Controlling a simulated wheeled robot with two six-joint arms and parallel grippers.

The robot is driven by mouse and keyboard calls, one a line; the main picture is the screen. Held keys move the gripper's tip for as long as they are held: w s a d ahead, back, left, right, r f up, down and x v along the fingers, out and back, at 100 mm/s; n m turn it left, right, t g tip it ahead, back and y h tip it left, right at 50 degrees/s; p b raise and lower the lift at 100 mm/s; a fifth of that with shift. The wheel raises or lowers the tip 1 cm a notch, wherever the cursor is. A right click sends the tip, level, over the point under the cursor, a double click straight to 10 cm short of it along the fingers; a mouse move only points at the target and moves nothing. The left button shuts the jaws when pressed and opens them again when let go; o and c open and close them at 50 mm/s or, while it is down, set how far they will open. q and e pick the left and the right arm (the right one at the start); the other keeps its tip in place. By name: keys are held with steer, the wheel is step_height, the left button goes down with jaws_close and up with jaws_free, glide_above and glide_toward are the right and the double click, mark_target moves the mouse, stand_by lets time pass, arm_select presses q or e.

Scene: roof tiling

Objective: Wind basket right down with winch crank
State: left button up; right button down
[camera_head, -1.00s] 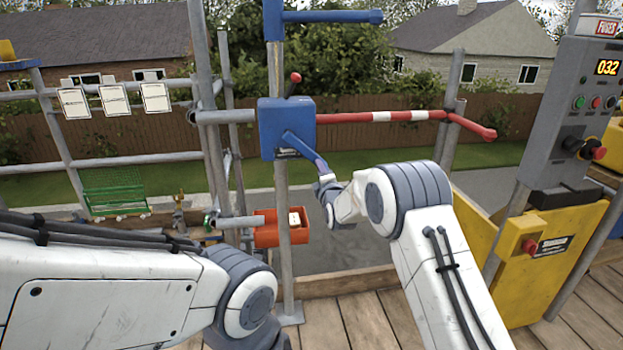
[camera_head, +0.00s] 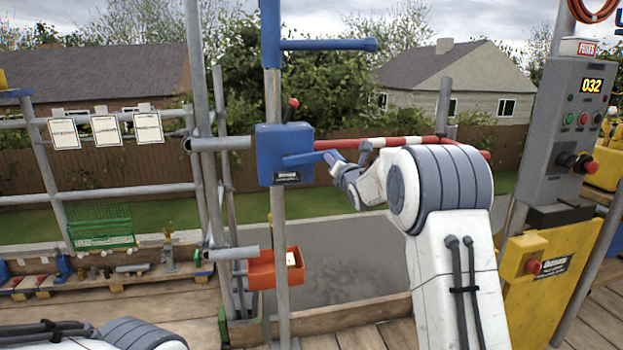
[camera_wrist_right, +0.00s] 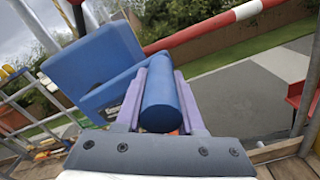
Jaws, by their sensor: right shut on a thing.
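The blue winch box (camera_head: 285,150) is fixed to an upright steel pole, with a red-knobbed lever (camera_head: 292,104) on top. Its blue crank arm (camera_head: 304,158) points right and slightly up. My right gripper (camera_head: 337,162) is at the crank's outer end. In the right wrist view its purple fingers lie on both sides of the blue cylindrical crank handle (camera_wrist_right: 161,100), shut on it. The orange-red basket (camera_head: 262,270) hangs below the winch, partly behind the pole, with a pale item (camera_head: 291,258) at its right side. My left gripper is out of view; only part of that arm shows lower left.
A red-and-white barrier bar (camera_head: 400,142) runs right from behind the winch. A grey control box (camera_head: 566,125) and yellow panel (camera_head: 548,285) stand at right. A green wire rack (camera_head: 101,228) and low shelf are at left. A wooden deck edge (camera_head: 340,315) lies below.

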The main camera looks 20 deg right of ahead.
mark_target(337, 154)
steer(key=shift+d+r+b, duration=0.15)
steer(key=shift+r+b, duration=0.05)
steer(key=shift+r, duration=0.5)
steer(key=shift+d+r+b, duration=0.1)
steer(key=shift+r+b, duration=0.1)
steer(key=shift+r, duration=0.6)
steer(key=c, duration=0.5)
jaws_free()
steer(key=shift+d, duration=0.1)
steer(key=shift+a+f, duration=0.2)
steer(key=shift+f, duration=0.05)
steer(key=shift+s, duration=0.25)
steer(key=s, duration=0.3)
steer(key=s+b, duration=0.1)
steer(key=s, duration=0.2)
steer(key=s+b, duration=0.1)
steer(key=s, duration=0.3)
steer(key=shift+a, duration=0.35)
